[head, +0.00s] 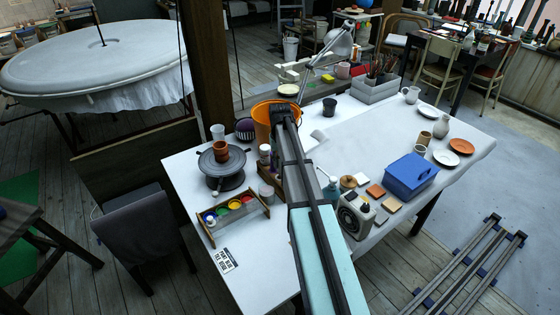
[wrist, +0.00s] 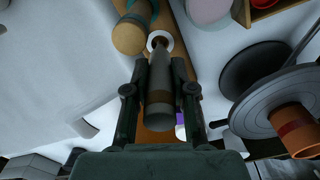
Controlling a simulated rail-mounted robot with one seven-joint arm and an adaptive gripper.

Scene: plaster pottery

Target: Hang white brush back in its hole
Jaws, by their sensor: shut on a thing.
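In the wrist view my gripper (wrist: 160,88) is shut on a grey cylinder with a brown band, apparently the brush (wrist: 159,112). Its thick end is toward the camera and its narrow end points away. A white ring (wrist: 166,37) shows at the narrow end; I cannot tell whether the brush passes through it or only lines up with it. A brown wooden strip (wrist: 180,22) runs behind the brush, partly hidden by it and the gripper. In the head view my arm covers the gripper, the brush and most of that spot.
A round turntable (wrist: 262,100) with a terracotta pot (wrist: 296,132) stands close on the right in the wrist view. A tan cylinder with a teal band (wrist: 128,38) is near the ring. In the head view an orange bucket (head: 262,112) and a blue box (head: 410,178) stand on the white table.

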